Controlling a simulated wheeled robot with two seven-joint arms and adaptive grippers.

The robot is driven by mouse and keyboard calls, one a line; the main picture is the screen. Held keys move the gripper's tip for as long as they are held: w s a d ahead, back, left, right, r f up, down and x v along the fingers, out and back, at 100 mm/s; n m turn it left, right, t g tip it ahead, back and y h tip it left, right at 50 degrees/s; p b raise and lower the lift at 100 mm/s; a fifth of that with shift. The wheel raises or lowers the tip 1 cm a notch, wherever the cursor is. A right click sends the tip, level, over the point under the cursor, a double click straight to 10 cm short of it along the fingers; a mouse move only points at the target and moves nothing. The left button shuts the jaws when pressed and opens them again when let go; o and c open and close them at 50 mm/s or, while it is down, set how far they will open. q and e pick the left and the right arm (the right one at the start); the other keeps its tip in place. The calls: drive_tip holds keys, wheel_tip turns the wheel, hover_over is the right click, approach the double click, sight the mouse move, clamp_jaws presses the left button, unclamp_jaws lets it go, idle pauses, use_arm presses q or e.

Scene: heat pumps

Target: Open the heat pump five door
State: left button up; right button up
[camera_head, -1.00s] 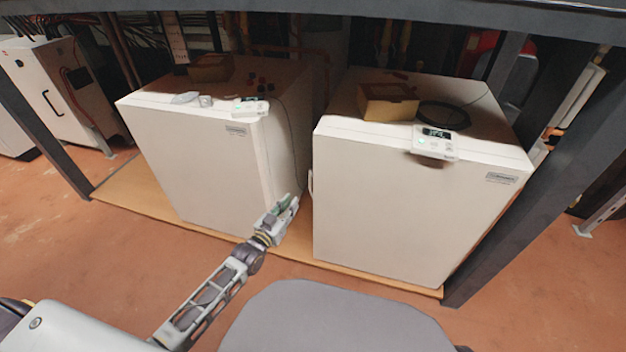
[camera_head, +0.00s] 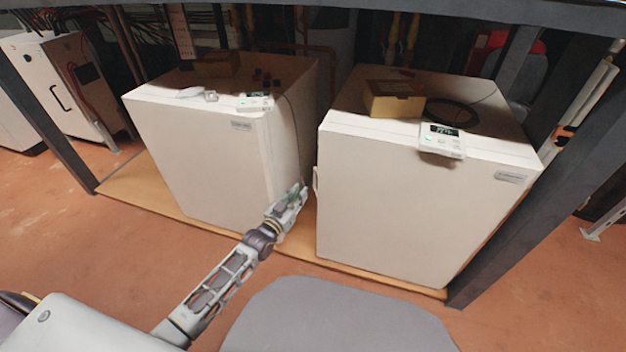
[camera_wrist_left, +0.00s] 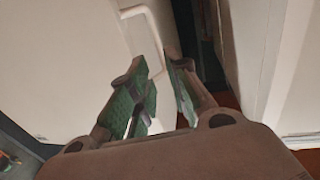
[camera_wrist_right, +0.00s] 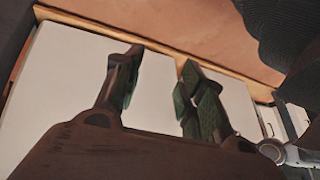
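Two white heat pumps stand side by side, a left one (camera_head: 205,155) and a right one (camera_head: 400,195); their number labels are too small to read. A pale handle (camera_head: 316,181) sits at the left edge of the right one's front. My left gripper (camera_head: 299,193) is just left of that handle, by the gap between the pumps. In the left wrist view a white loop handle (camera_wrist_left: 146,32) lies ahead, its lower end near the gap between my open green-padded fingers (camera_wrist_left: 160,62). I cannot tell whether they touch it. My right gripper (camera_wrist_right: 160,62) is open and empty, facing white panels.
Small control units (camera_head: 442,141) and a cardboard box (camera_head: 394,99) rest on the pumps' tops. A dark frame post (camera_head: 545,175) stands at the right, and a beam crosses above. The reddish floor (camera_head: 60,240) in front is mostly clear.

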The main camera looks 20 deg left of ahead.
use_arm(q)
drive_tip(key=b+x, duration=0.4)
drive_tip(key=x, duration=0.6)
use_arm(e)
drive_tip(key=shift+t+y, duration=0.3)
drive_tip(key=f, duration=0.4)
drive_tip(key=a+f, duration=0.1)
drive_tip(key=f, duration=0.1)
use_arm(q)
drive_tip(key=shift+w+d, duration=0.1)
drive_tip(key=shift+w, duration=0.05)
use_arm(e)
drive_tip(key=shift+w+r, duration=0.15)
drive_tip(key=shift+r, duration=0.05)
use_arm(q)
drive_tip(key=shift+c, duration=0.3)
clamp_jaws()
use_arm(e)
drive_tip(key=shift+f, duration=0.1)
